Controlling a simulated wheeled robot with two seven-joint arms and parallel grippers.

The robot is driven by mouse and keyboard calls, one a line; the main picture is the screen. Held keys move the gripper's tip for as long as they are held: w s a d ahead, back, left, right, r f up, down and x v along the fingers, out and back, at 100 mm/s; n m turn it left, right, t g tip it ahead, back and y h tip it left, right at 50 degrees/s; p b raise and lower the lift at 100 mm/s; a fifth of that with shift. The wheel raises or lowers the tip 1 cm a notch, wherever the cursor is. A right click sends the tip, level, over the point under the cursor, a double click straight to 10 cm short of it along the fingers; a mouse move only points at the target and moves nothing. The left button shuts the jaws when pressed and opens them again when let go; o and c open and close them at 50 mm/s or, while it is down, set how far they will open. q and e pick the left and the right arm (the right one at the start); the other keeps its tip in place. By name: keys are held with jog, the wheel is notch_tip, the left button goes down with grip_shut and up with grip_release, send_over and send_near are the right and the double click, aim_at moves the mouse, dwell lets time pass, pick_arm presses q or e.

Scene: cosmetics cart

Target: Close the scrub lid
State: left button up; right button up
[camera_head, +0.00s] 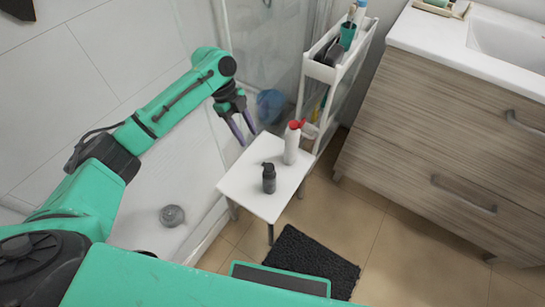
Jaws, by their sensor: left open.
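A white bottle (291,146) with a red top (296,125) stands upright on a small white stool. The red top looks uneven, with a part sticking out to the upper right; it may be an open lid, but it is too small to be sure. My left gripper (248,139) is to the left of the bottle, above the stool's far left side. Its two purple fingers are apart, point downward and hold nothing. A gap shows between the fingers and the bottle. My right gripper is not in view.
A dark pump bottle (269,178) stands on the white stool (250,203), in front of the white bottle. A white cart (318,72) with bottles and a teal cup (347,35) stands behind. A wooden vanity (430,130) is on the right, a dark mat (311,262) on the floor.

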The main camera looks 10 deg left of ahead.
aim_at(263, 163)
pick_arm(q)
jog(key=x, duration=1.1)
jog(key=shift+d+f+b, duration=0.1)
jog(key=shift+f+b, duration=0.05)
jog(key=shift+b, duration=0.2)
grip_shut()
jog(key=shift+w, duration=0.1)
